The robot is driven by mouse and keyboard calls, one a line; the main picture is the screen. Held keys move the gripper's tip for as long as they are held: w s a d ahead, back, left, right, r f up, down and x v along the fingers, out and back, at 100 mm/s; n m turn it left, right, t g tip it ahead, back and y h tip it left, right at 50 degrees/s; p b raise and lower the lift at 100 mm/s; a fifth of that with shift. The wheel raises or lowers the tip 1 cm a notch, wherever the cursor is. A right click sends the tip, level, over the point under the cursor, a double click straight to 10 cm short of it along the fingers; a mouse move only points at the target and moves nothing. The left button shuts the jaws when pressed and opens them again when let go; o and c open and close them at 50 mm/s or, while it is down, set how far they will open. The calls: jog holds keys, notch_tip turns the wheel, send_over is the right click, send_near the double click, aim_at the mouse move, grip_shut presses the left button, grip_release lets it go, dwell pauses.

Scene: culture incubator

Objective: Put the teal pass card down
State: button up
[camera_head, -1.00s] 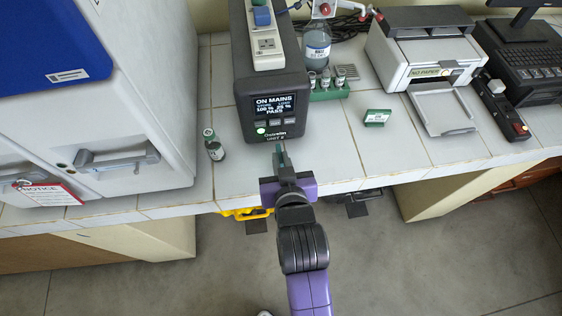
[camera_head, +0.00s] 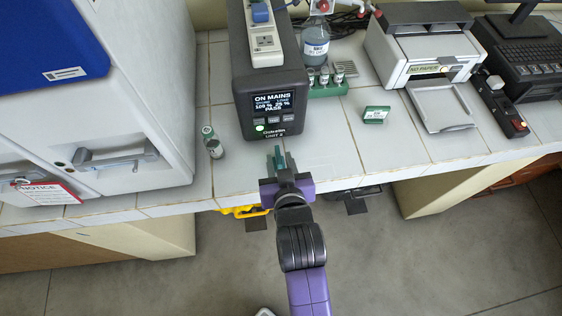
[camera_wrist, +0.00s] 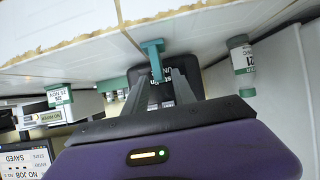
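The teal pass card (camera_head: 280,157) is at the bench's front part, just in front of the dark power unit. In the wrist view the teal card (camera_wrist: 156,60) looks like a narrow upright with a wider foot at the tiled top; it appears to rest there. My gripper (camera_head: 282,165) reaches in from the front edge, with its fingers on either side of the card. In the wrist view the fingers (camera_wrist: 163,84) look spread, with a gap beside the card. The card's lower part by the fingers is partly hidden.
The power unit (camera_head: 270,112) stands right behind the card. Tiles right of my gripper are clear.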

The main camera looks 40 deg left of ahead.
jog(key=v, duration=1.2)
jog(key=shift+b, duration=0.45)
jog(key=shift+r, duration=0.15)
jog(key=s+d+f+m+t+h, duration=0.1)
jog(key=d+m+t+h, duration=0.1)
jog(key=d, duration=0.9)
jog(key=s+d+f+m+t+h, duration=0.1)
jog(key=d+f+m+t+h, duration=0.1)
jog(key=d, duration=0.9)
jog(key=s+d+r+m+t+h, duration=0.2)
jog(key=s+d+r+m+h, duration=0.3)
jog(key=s+d, duration=0.7)
notch_tip(320, 180, up, 2)
jog(key=shift+s+r+m+t+h, duration=0.15)
jog(key=shift+s+m+t+h, duration=0.15)
jog(key=shift+s+m+t, duration=0.15)
